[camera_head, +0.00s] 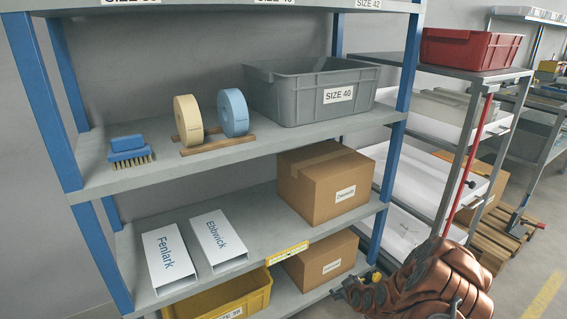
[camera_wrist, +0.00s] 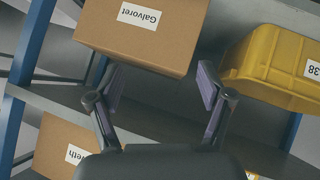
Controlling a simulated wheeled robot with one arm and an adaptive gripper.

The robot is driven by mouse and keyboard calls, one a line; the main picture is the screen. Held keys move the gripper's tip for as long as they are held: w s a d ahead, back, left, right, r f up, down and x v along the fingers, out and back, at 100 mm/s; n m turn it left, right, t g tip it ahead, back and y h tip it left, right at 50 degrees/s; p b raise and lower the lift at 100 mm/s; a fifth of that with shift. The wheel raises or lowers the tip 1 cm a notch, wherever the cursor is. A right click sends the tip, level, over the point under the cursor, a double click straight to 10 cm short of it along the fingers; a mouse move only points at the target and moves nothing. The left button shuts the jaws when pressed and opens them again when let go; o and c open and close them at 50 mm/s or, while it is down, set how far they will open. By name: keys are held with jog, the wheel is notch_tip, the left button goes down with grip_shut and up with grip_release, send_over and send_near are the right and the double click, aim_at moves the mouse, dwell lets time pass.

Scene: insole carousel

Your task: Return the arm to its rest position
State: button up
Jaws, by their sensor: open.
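My copper-brown arm (camera_head: 435,285) reaches in from the lower right of the head view, in front of the shelf's lower right side. My gripper (camera_head: 345,289) shows there as a small dark shape near the lower carton. In the wrist view my gripper (camera_wrist: 160,82) has its two fingers spread wide apart, with nothing between them. A carton labelled Galvoret (camera_wrist: 140,38) lies beyond the fingertips in that view, and I see no contact with it.
A red bin (camera_head: 470,48) tops the rack at right.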

jog(key=s+a+r+g+p, duration=0.2)
jog(key=s+a+r+p, duration=0.15)
jog(key=r, duration=0.75)
jog(key=s+a+r+g+y+p, duration=0.1)
jog(key=s+a+r+g+p, duration=0.25)
jog(key=r, duration=0.75)
jog(key=s+a+r+p, duration=0.35)
jog(key=s+r, duration=0.25)
jog(key=r, duration=0.5)
jog(key=s+d+r+m+g+h+p, duration=0.1)
jog(key=s+d+r+m+g+p, duration=0.1)
jog(key=s+r+p, duration=0.3)
jog(key=s+d+r+m+g+h+p, duration=0.1)
jog(key=s+r+p, duration=0.4)
jog(key=s+r, duration=0.9)
jog(key=s+d+r+m+g+h+p, duration=0.1)
jog(key=s+d+r+m+g+p, duration=0.2)
jog(key=s+r, duration=0.6)
jog(key=s+d+m+p, duration=0.1)
jog(key=s+p, duration=0.1)
jog(key=s, duration=0.7)
jog(key=shift+s+d+r, duration=0.2)
jog(key=shift+s+d, duration=0.05)
jog(key=shift+s, duration=0.1)
